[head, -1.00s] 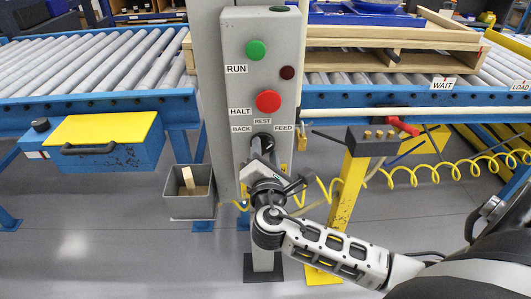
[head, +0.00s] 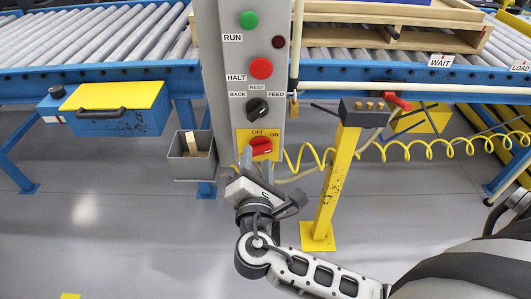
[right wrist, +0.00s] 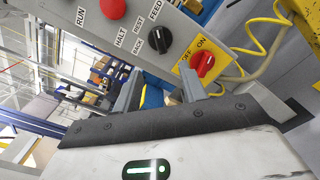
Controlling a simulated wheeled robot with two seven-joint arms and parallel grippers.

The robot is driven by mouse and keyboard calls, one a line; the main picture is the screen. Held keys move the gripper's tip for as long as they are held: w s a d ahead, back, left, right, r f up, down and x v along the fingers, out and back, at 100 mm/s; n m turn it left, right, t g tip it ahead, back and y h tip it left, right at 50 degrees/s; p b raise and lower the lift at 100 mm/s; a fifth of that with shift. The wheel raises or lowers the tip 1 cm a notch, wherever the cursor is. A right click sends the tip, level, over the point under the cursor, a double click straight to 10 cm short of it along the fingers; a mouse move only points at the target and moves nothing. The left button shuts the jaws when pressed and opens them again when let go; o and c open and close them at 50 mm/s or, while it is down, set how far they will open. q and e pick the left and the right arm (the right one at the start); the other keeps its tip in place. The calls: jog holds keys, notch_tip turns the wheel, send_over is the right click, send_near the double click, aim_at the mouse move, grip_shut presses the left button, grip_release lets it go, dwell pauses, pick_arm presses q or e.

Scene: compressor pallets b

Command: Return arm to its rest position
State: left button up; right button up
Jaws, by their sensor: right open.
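My right gripper (head: 257,168) is open, its fingers pointing up just below the red OFF/ON switch (head: 261,146) on its yellow plate at the foot of the grey control panel (head: 231,88). In the right wrist view the two fingers (right wrist: 158,92) have no object between them, and the red switch (right wrist: 203,63) shows just beyond the right finger. Whether a finger touches the panel I cannot tell. My right arm reaches in from the lower right. Above the switch is the black BACK/REST/FEED knob (head: 257,109). My left gripper is not in view.
The green RUN button (head: 249,19) and red HALT button (head: 261,68) are higher on the panel. A yellow post (head: 329,190) with a coiled yellow hose (head: 430,150) stands right of the gripper. A grey bin (head: 191,157) stands left. The floor below is mostly clear.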

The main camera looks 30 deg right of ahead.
jog(key=s+a+f+m+g+y, duration=0.2)
jog(key=s+f+m+y, duration=0.4)
jog(key=f+m, duration=0.2)
jog(key=s+a+f+m+g+y, duration=0.3)
jog(key=s+f+m+y, duration=0.2)
jog(key=m, duration=0.5)
notch_tip(320, 180, down, 4)
jog(key=shift+s+r+g+y, duration=0.3)
jog(key=shift+s+y, duration=0.1)
jog(key=shift+s, duration=0.85)
